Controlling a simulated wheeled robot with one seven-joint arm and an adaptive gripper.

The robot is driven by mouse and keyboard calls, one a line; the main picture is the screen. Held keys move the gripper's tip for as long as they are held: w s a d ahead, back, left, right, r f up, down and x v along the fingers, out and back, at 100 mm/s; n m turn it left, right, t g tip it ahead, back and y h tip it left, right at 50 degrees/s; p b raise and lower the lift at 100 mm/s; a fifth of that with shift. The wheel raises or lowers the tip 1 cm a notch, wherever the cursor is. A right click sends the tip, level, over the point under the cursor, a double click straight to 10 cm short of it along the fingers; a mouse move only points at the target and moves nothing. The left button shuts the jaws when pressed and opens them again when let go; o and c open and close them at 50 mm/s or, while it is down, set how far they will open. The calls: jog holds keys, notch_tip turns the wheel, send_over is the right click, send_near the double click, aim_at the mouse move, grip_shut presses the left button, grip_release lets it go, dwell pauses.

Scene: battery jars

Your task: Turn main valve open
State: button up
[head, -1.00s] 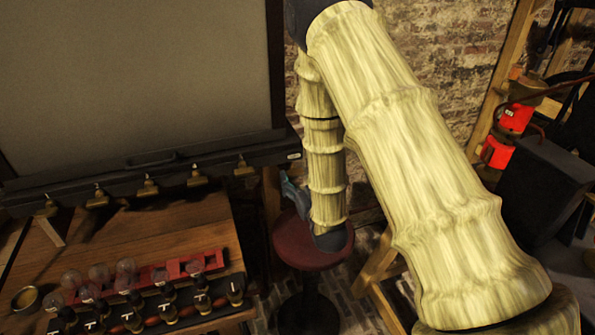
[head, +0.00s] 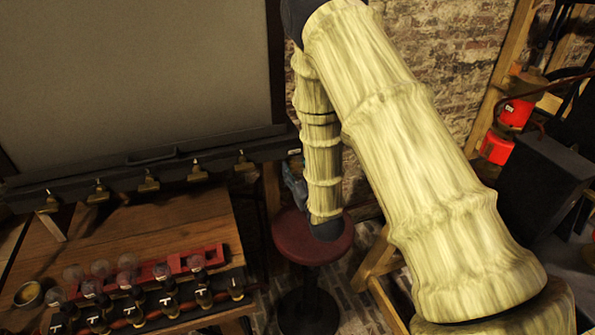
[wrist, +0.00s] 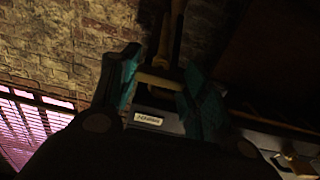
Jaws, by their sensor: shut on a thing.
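In the wrist view, my gripper (wrist: 161,68) has its two teal fingers on either side of a brass bar (wrist: 158,82), which crosses between them, and is shut on it. The bar appears to be the main valve's handle. A brass stem rises behind it, and a small pale label plate (wrist: 148,119) sits on the dark body below, its text too small to read. In the head view, a bit of my gripper (head: 292,183) shows beside the right end of the dark rail; my arm hides the rest and the main valve.
A dark rail (head: 70,192) with several small brass valves (head: 149,181) runs along the bench's back. The wooden bench (head: 190,215) carries glass jars and a red rack (head: 207,258). A round red stool (head: 313,245) stands below my arm. Red lanterns (head: 496,147) hang at right.

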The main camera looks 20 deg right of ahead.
jog(key=n+b, duration=0.4)
dwell(0.4)
jog(key=o, duration=1)
jog(key=shift+s, duration=0.1)
jog(key=s, duration=1.1)
jog(key=shift+s+d, duration=0.25)
jog(key=shift+s, duration=0.15)
